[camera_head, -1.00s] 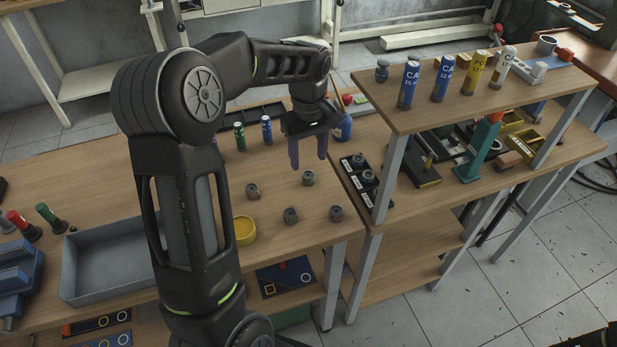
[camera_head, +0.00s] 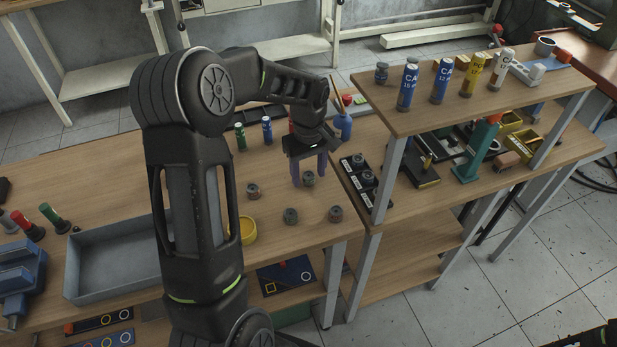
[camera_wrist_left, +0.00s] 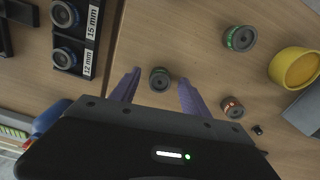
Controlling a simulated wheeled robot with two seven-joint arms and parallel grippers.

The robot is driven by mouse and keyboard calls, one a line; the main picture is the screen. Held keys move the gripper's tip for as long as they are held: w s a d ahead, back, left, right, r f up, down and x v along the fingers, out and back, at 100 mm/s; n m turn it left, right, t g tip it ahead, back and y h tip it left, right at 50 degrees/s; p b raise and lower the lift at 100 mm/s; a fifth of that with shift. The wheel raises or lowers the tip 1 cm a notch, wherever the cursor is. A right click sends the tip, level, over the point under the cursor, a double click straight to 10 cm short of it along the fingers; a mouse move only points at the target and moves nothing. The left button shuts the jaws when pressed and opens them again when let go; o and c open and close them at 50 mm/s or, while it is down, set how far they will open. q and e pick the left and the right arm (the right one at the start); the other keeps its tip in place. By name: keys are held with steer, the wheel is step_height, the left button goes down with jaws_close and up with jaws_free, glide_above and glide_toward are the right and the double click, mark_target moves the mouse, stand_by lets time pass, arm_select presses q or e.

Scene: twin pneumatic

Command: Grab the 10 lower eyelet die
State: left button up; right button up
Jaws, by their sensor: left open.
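Several small dark round dies stand on the wooden table. My left gripper is open and points down. A die with orange marks (camera_head: 253,191) stands to its left. A green-marked die (camera_head: 291,215) and another die (camera_head: 336,213) stand nearer the front edge. I cannot read which die is the 10 lower eyelet one.
A yellow bowl (camera_wrist_left: 296,68) stands near the dies. A raised shelf (camera_head: 440,112) carries several cylinders. A blue-grey tray (camera_head: 110,288) is at the left.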

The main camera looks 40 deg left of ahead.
arm_select(q)
steer(key=shift+c, duration=0.2)
jaws_close()
stand_by(0.6)
